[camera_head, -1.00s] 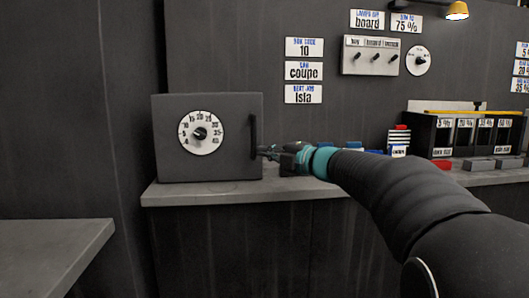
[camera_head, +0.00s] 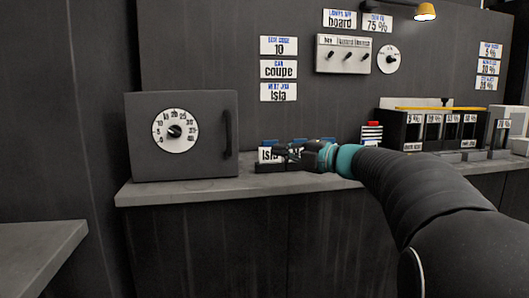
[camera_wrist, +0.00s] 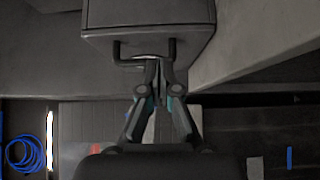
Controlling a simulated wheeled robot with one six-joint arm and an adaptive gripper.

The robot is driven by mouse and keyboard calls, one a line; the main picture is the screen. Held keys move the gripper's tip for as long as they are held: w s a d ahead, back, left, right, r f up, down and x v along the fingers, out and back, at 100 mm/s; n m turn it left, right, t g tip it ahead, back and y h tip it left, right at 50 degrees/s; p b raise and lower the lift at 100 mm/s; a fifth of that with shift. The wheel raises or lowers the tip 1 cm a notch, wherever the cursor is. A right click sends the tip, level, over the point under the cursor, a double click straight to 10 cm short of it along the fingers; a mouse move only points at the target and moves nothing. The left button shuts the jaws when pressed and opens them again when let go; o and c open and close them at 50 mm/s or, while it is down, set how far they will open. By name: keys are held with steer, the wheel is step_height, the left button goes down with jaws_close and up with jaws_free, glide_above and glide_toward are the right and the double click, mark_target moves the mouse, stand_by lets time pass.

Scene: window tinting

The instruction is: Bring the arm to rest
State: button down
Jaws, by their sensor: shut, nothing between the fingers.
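My gripper (camera_head: 290,154) is at the end of my outstretched arm, over the counter to the right of the dark box with a dial (camera_head: 182,134). Its fingers are shut and empty. In the wrist view the shut gripper (camera_wrist: 158,66) points toward the box (camera_wrist: 148,18), its tips by the handle (camera_wrist: 128,62) in the picture. In the head view a gap shows between the fingertips and the handle (camera_head: 229,133). The box door is closed.
The counter (camera_head: 200,188) runs under the box and to the right. A row of dark bins with percent labels (camera_head: 392,130) stands at the right. A switch panel (camera_head: 343,54) and a dial (camera_head: 388,60) are on the wall. A separate grey surface (camera_head: 40,245) is at lower left.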

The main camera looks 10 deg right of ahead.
steer(key=s+d+r+m+t+h, duration=0.3)
steer(key=m+t+h, duration=0.4)
steer(key=m, duration=0.4)
steer(key=s+d+f+m+g+h, duration=0.3)
steer(key=s+f+m+g+h, duration=0.1)
steer(key=s+f+m+h, duration=0.3)
steer(key=s+a+f+m+g, duration=0.2)
steer(key=s+f+m+g, duration=0.1)
steer(key=s+f, duration=0.5)
steer(key=s+a+f+m+g+y, duration=0.1)
steer(key=s+a+f+m+g, duration=0.1)
steer(key=s+f, duration=0.6)
steer(key=s+a+f+m+g, duration=0.3)
steer(key=s+a+f+g, duration=0.1)
steer(key=s+f, duration=0.3)
steer(key=s+g, duration=0.1)
steer(key=s, duration=0.1)
steer(key=shift+s+a+f+m+g+y, duration=0.25)
steer(key=shift+s+f+m+g+y, duration=0.05)
steer(key=shift+s+f+y, duration=0.1)
steer(key=c, duration=1.9)
jaws_free()
